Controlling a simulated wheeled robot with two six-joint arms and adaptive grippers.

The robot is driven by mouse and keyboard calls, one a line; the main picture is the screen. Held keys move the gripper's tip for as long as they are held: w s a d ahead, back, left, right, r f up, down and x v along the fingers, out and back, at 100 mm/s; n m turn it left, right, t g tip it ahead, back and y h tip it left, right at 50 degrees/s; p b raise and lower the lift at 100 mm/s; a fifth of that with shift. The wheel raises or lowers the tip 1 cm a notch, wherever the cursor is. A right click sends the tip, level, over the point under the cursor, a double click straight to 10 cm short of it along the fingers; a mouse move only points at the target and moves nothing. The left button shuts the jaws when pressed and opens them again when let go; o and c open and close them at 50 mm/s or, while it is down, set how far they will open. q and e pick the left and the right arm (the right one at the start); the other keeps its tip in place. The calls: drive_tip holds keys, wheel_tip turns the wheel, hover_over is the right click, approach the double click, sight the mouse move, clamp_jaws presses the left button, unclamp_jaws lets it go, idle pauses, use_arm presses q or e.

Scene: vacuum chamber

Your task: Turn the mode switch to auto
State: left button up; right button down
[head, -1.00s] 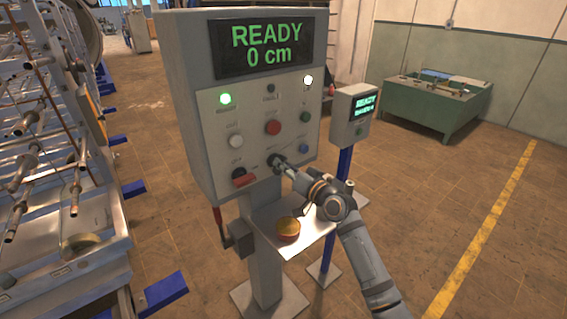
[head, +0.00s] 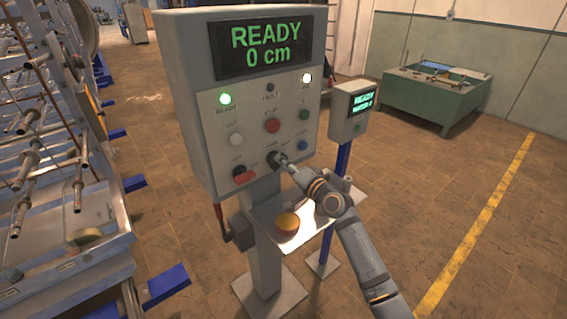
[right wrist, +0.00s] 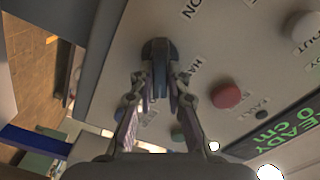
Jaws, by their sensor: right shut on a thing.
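The control box (head: 207,155) shows a screen (head: 264,48) reading READY 0 cm. The mode switch (head: 272,157) is a dark knob low on its front panel; it also shows in the right wrist view (right wrist: 157,48). My right gripper (head: 281,162) is at the switch, and in the right wrist view its two fingers (right wrist: 160,88) are shut on the knob from both sides. A label beside the knob reads HAND; the knob's exact pointing is hard to tell behind the fingers. My left gripper is out of view.
A red button (head: 271,125) sits above the switch, and a red-topped control (head: 243,176) sits to its left. A smaller display box (head: 352,108) stands behind right. Open floor lies to the right.

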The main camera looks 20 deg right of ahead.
idle(0.3)
drive_tip(key=c, duration=1.3)
unclamp_jaws()
drive_tip(key=shift+d, duration=0.1)
drive_tip(key=shift+v, duration=5.95)
